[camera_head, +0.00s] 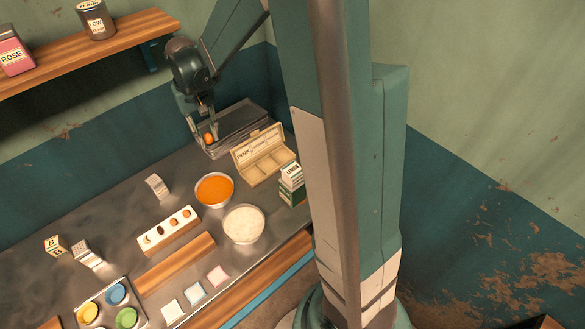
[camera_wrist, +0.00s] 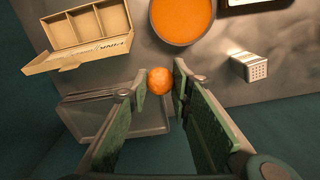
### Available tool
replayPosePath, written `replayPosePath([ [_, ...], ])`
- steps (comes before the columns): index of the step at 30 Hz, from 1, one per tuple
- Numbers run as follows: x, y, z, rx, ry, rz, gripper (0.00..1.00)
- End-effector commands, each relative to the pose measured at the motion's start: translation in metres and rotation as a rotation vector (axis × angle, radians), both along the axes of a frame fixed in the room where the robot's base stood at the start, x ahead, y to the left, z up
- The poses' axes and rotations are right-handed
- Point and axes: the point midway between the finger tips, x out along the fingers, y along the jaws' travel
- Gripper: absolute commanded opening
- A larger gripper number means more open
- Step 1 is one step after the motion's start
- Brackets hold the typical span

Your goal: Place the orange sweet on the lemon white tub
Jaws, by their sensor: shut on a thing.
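The orange sweet (camera_head: 209,138) is a small round ball. My gripper (camera_head: 208,132) is shut on it near the left end of a grey metal tray (camera_head: 243,113); the wrist view shows the sweet (camera_wrist: 159,81) between the fingertips (camera_wrist: 158,90). I cannot tell whether the sweet is clear of the tray. A white and green box or stack (camera_head: 291,184), with a label that seems to read LEMON, stands at the counter's right edge, right of the gripper. A bowl with white contents (camera_head: 244,224) stands nearer the front. Which one is the tub is unclear.
An open cardboard box with compartments (camera_head: 258,153) stands between tray and labelled stack. A bowl of orange liquid (camera_head: 214,189), a white holder with several sweets (camera_head: 169,231) and a metal grater (camera_head: 157,187) stand left of it. The left back of the counter is clear.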

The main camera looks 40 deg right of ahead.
Motion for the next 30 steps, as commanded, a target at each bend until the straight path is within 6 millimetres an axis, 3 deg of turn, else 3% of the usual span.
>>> replayPosePath([
  [15, -0.104, -0.078, 0.049, -0.001, 0.0, -0.228, 0.12],
  [30, -0.209, -0.125, 0.078, -0.001, 0.001, -0.445, 0.12],
])
